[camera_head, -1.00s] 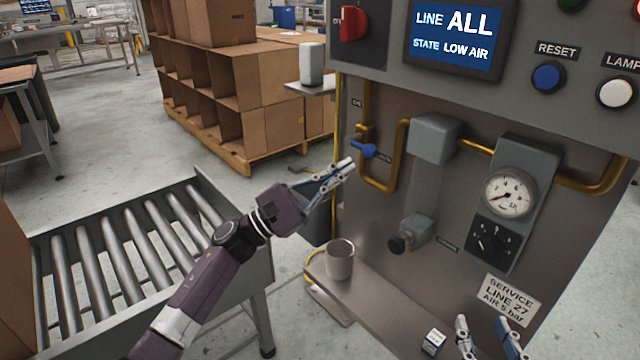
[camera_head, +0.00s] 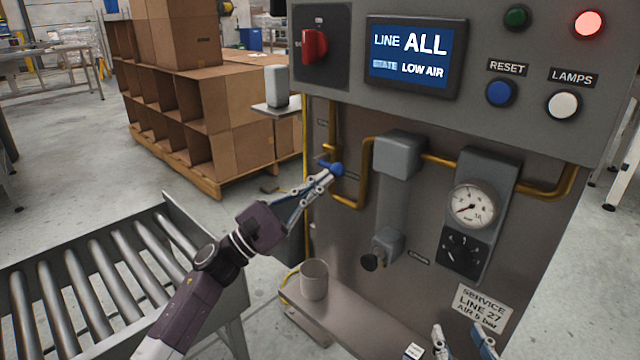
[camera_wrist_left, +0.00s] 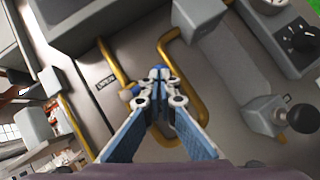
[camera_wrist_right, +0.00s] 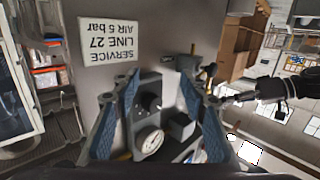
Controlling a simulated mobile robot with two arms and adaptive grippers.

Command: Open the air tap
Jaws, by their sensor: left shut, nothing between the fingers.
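The air tap has a blue handle (camera_head: 336,169) on the yellow pipe at the left of the grey panel (camera_head: 410,270). My left gripper (camera_head: 328,176) is shut and empty, its tips right at the blue handle; whether they touch it I cannot tell. In the left wrist view the shut fingertips (camera_wrist_left: 160,88) cover most of the handle. My right gripper (camera_head: 458,340) is low at the front of the panel, its fingers apart with nothing between them; it also shows open in the right wrist view (camera_wrist_right: 155,95). The screen (camera_head: 412,57) reads LINE ALL, STATE LOW AIR.
A pressure gauge (camera_head: 473,206) with a dial below is right of the pipes, and a black knob (camera_head: 370,262) sits lower. A grey cup (camera_head: 314,280) stands on the shelf (camera_head: 350,318). A roller conveyor (camera_head: 172,215) is at left. A red light (camera_head: 588,24) glows.

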